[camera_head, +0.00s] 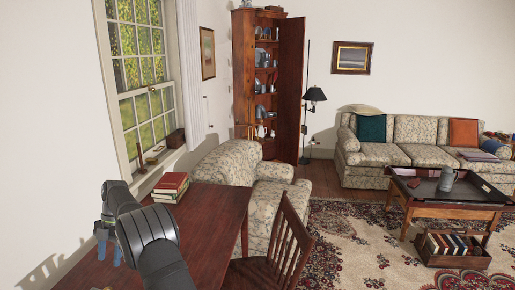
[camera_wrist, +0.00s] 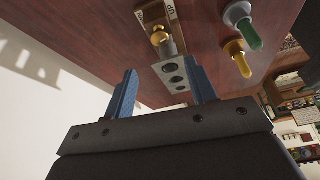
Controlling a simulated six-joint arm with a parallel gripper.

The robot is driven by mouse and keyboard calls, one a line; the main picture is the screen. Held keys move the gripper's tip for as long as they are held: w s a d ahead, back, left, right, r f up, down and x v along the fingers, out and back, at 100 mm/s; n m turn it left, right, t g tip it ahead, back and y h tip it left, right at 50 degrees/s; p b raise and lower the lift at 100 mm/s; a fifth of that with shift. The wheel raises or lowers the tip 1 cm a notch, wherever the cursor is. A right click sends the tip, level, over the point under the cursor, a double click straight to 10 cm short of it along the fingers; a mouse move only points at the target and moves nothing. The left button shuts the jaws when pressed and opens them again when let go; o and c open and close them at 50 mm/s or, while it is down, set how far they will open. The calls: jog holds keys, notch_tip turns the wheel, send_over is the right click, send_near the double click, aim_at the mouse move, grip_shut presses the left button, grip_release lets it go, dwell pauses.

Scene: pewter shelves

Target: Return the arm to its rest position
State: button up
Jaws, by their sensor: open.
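My gripper (camera_head: 109,256) is at the lower left in the head view, over the near left part of the dark red wooden table (camera_head: 208,215). My dark arm bends up from the bottom edge. In the wrist view my gripper (camera_wrist: 160,66) has its two blue fingers spread apart with nothing held between them. Beyond the fingers, a pale strip with round dark holes (camera_wrist: 175,82) and a yellow-tipped piece (camera_wrist: 160,37) show against the table. I cannot tell the gap between them and the fingers.
A green-tipped piece (camera_wrist: 245,29) and a yellow one (camera_wrist: 237,55) show right of the strip. Red books (camera_head: 170,186) lie by the window end of the table. A wooden chair (camera_head: 285,245) stands at the table's right side, with a patterned armchair (camera_head: 222,160) behind.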

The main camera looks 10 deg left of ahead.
notch_tip(320, 180, up, 7)
jog(key=w+d+m+y, duration=0.1)
jog(key=w+d+m, duration=0.1)
jog(key=m, duration=0.2)
jog(key=shift+d+r+t, duration=0.15)
jog(key=shift+d+t, duration=0.15)
jog(key=shift+d, duration=0.05)
dwell(0.6)
jog(key=n+t+h, duration=0.2)
jog(key=n+t, duration=0.2)
jog(key=n, duration=0.1)
send_over(107, 289)
notch_tip(107, 289, down, 16)
jog(key=shift+s+f, duration=0.1)
jog(key=shift+f, duration=0.1)
dwell(0.3)
jog(key=c, duration=1)
